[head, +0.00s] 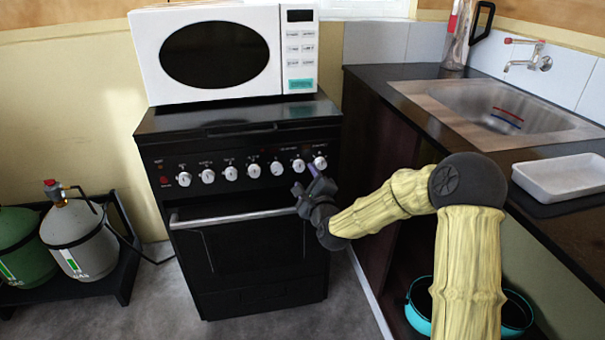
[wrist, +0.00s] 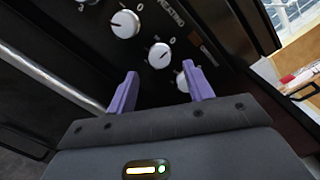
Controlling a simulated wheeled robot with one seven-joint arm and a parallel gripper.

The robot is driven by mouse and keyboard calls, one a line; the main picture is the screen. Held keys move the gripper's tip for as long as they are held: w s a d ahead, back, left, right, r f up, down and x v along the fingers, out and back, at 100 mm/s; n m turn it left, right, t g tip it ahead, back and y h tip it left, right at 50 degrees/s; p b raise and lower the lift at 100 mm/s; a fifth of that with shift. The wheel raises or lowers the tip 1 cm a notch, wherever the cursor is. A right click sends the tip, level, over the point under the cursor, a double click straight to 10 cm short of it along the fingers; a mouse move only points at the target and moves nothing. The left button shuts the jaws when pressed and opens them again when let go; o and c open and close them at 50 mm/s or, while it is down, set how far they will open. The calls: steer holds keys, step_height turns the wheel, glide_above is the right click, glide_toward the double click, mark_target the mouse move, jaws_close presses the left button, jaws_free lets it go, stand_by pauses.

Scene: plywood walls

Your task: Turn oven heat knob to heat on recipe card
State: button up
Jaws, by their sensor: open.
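The black oven (head: 250,245) stands against the wall with a row of several white knobs along its front panel. The rightmost knob (head: 320,163) and the one left of it (head: 298,165) are closest to my gripper (head: 312,180), which is just in front of and below the panel's right end. In the wrist view my gripper (wrist: 158,88) is open, with two purple fingers apart and nothing between them. A white knob (wrist: 159,55) shows just beyond the fingers, a larger one (wrist: 125,24) lies to its left, and another (wrist: 184,82) is partly hidden by the right finger. No recipe card can be made out.
A white microwave (head: 222,52) sits on the oven top. A dark counter (head: 420,75) with a steel sink (head: 490,105) and a white tray (head: 562,176) is at the right. Gas cylinders (head: 78,240) stand on the left. The oven handle (head: 235,216) runs below the knobs.

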mark_target(301, 169)
steer(key=shift+b+x, duration=0.3)
steer(key=shift+x, duration=2)
steer(key=c, duration=1)
